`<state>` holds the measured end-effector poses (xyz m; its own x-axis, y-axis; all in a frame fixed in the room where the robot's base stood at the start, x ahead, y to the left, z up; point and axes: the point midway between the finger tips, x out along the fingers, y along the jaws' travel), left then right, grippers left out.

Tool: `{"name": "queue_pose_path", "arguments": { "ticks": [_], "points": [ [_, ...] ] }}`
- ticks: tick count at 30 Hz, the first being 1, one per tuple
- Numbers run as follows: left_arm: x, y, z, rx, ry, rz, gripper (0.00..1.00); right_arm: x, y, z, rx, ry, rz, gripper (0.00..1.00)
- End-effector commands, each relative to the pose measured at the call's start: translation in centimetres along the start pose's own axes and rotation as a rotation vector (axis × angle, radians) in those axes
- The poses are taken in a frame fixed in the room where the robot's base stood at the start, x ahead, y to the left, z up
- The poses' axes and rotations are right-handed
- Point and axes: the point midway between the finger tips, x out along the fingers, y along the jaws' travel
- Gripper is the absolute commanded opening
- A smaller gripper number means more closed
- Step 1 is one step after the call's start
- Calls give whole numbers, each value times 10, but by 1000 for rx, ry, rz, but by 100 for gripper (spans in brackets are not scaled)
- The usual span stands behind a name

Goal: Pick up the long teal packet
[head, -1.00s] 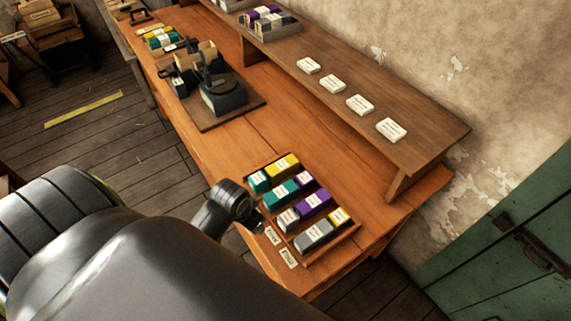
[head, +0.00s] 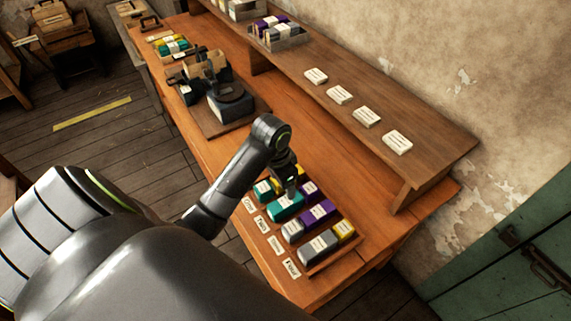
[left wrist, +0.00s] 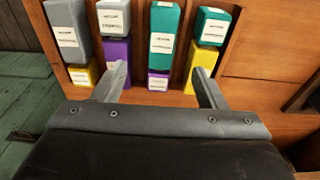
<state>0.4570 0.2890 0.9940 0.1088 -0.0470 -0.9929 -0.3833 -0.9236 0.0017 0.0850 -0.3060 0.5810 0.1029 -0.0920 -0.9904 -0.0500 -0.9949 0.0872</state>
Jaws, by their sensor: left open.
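The long teal packet (head: 283,209) lies in a wooden tray (head: 335,259) on the bench, with a pale label on top. In the left wrist view the long teal packet (left wrist: 163,20) is at the top centre, in line with a short purple packet (left wrist: 158,83). My left gripper (head: 291,194) is over the tray, close above the teal packet, partly covering it. In the left wrist view my left gripper (left wrist: 159,67) is open and empty, its fingers either side of that column in the picture. I cannot tell its exact height. My right gripper is not in view.
Yellow (left wrist: 203,61), long purple (left wrist: 117,52), grey (left wrist: 68,32) and short teal (left wrist: 213,25) packets sit close by in neighbouring columns. Label cards (head: 276,245) lie along the tray's near side. A press (head: 229,101) stands farther back; a raised shelf (head: 431,155) runs along the wall.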

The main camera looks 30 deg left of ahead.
Motion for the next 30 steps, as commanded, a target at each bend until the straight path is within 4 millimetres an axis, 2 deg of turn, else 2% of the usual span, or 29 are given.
{"name": "queue_pose_path", "arguments": {
  "ticks": [3,9,19,25,30],
  "points": [
    [25,1,1,-3,-4,3,65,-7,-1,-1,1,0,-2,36],
    [57,0,0,-2,-1,1,65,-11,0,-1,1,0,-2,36],
    [76,-1,0,-2,-1,0,65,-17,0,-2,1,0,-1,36],
    [99,-3,1,-2,-2,1,65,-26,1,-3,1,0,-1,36],
    [116,-3,0,-1,0,-1,65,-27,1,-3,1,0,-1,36]
  ]
}}
